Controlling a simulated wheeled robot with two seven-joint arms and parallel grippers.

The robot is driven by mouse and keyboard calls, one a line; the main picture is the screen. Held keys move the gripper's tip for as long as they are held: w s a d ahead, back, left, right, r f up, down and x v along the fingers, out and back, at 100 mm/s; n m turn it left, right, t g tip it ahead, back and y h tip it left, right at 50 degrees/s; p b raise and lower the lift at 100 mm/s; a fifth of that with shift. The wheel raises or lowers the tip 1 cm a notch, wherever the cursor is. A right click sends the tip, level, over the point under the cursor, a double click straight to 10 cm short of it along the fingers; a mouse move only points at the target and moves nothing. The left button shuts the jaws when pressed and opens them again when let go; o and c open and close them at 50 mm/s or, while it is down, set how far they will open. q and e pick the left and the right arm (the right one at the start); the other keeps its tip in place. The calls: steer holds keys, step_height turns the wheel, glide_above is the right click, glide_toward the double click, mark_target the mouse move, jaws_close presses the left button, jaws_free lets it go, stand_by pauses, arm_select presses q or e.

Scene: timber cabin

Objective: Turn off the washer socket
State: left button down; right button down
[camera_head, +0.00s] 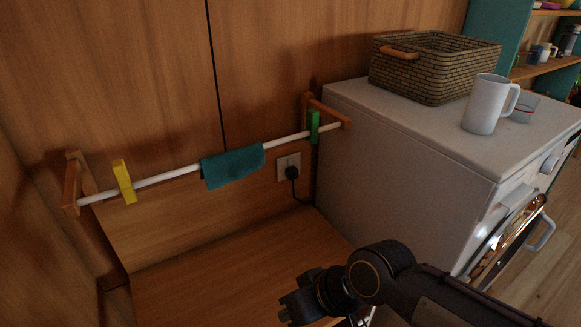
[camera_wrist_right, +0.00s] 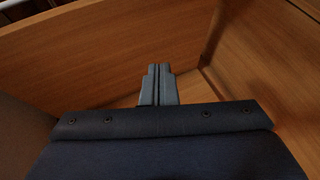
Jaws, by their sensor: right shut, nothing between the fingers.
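The washer socket (camera_head: 289,164) is a pale plate on the wooden wall, left of the white washer (camera_head: 400,170). A black plug (camera_head: 292,173) sits at its lower part, with a dark cord hanging down towards the washer. Any switch on the plate is too small to tell. My right gripper (camera_head: 287,309) is below and in front of the socket, apart from it, above the wooden surface. In the right wrist view the right gripper (camera_wrist_right: 158,72) is shut and empty, with wood panels beyond it. My left gripper is not in view.
A white rail (camera_head: 170,175) crosses in front of the wall, with a teal cloth (camera_head: 232,166), a yellow peg (camera_head: 124,181) and a green peg (camera_head: 313,127). A basket (camera_head: 433,75) and a white mug (camera_head: 485,105) stand on the washer. The wooden surface (camera_head: 215,275) below is clear.

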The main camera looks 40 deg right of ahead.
steer(key=w+d+f+n+t+h+b, duration=0.2)
steer(key=w+d+n+t+b, duration=0.4)
steer(key=d, duration=0.8)
steer(key=w+d+f+n+t+h+b, duration=0.2)
steer(key=w+d+n+t+b, duration=0.4)
steer(key=w+d+n, duration=0.6)
steer(key=w+d+t+h, duration=0.1)
steer(key=w+d, duration=0.1)
steer(key=w, duration=0.2)
steer(key=shift+w+d+f+n+t+h+b, duration=0.2)
steer(key=shift+w+f+n+t+h+b, duration=0.1)
steer(key=shift+f+h+b, duration=0.1)
steer(key=p, duration=0.2)
glide_toward(291, 161)
steer(key=w, duration=0.4)
steer(key=w+d, duration=0.1)
steer(key=w, duration=0.1)
steer(key=shift+w+r, duration=0.3)
steer(key=shift+w, duration=0.1)
steer(key=shift+a, duration=0.1)
